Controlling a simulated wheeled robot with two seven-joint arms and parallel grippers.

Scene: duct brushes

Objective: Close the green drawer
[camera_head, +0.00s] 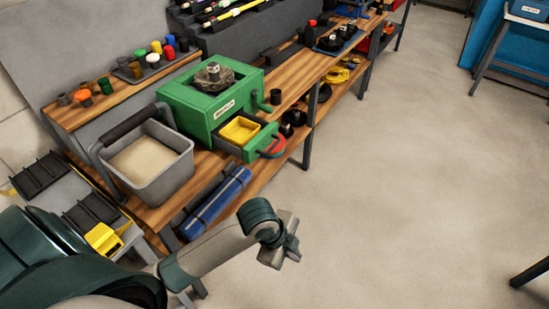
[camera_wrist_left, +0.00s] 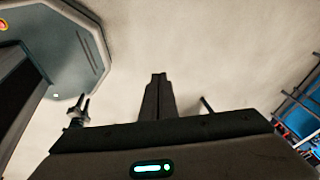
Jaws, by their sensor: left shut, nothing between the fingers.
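The green box (camera_head: 208,112) stands on the wooden workbench. Its green drawer (camera_head: 262,143) is pulled out at the lower right, toward the open floor. A yellow tray (camera_head: 239,130) sits inside the drawer. My left gripper (camera_head: 292,250) is over the floor, in front of and below the drawer, well apart from it. Its fingers are together and empty, and they also show in the left wrist view (camera_wrist_left: 157,95). The drawer is not seen in the wrist view. My right gripper is not seen in the head view.
A grey bin (camera_head: 172,178) with a dark handle stands left of the green box. A blue roll (camera_head: 215,203) lies on the lower shelf near my left arm. A red round object (camera_head: 273,148) is by the drawer. The floor (camera_head: 400,180) to the right is clear.

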